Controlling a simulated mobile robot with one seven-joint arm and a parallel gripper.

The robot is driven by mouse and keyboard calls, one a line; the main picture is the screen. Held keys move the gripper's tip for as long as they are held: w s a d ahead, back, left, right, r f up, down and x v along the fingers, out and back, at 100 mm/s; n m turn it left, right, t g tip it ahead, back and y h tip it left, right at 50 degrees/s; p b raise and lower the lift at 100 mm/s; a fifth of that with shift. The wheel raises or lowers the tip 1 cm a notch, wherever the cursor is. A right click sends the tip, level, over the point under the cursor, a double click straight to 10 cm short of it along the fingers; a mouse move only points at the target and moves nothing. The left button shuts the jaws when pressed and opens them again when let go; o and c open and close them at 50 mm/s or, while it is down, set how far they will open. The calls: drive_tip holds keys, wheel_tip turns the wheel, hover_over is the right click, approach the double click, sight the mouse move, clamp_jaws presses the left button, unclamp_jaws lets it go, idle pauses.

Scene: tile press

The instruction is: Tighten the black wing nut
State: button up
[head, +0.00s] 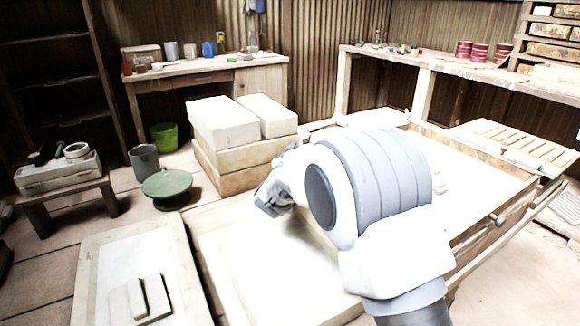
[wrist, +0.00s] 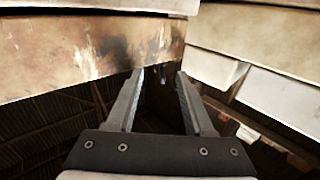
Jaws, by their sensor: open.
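My gripper (wrist: 160,74) is open in the wrist view, its two grey fingers pointing at a stained wooden beam (wrist: 85,52). A small dark shape (wrist: 163,72) shows at the beam's lower edge, between the fingertips. It may be the black wing nut, but it is too small and dark to be sure. The fingers hold nothing that I can see. In the head view my arm reaches over the pale table of the press (head: 240,262), and the fingers cannot be made out. A dark round knob (head: 497,219) sits on the table's right side; I cannot tell if it is a wing nut.
Stacked pale blocks (head: 222,122) stand behind the arm. A flat framed board (head: 95,262) lies at the lower left. A green round stool (head: 167,185), a grey bucket (head: 144,160) and a low bench (head: 65,185) stand on the left floor. Workbenches line the back.

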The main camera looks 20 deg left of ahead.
drive_tip(key=s+p, duration=0.2)
drive_tip(key=s, duration=1)
drive_tip(key=shift+s+d, duration=0.15)
drive_tip(key=shift+s, duration=0.05)
drive_tip(key=shift+r, duration=0.1)
drive_tip(key=s+a+m+h+p, duration=0.1)
drive_tip(key=a+m+h+p, duration=0.3)
drive_tip(key=p, duration=0.9)
drive_tip(key=shift+n+g+h, duration=0.3)
drive_tip(key=shift+n+h, duration=0.1)
drive_tip(key=shift+n, duration=0.1)
drive_tip(key=x, duration=0.5)
drive_tip(key=b+x, duration=0.1)
drive_tip(key=x, duration=1)
drive_tip(key=shift+w+a, duration=0.35)
clamp_jaws()
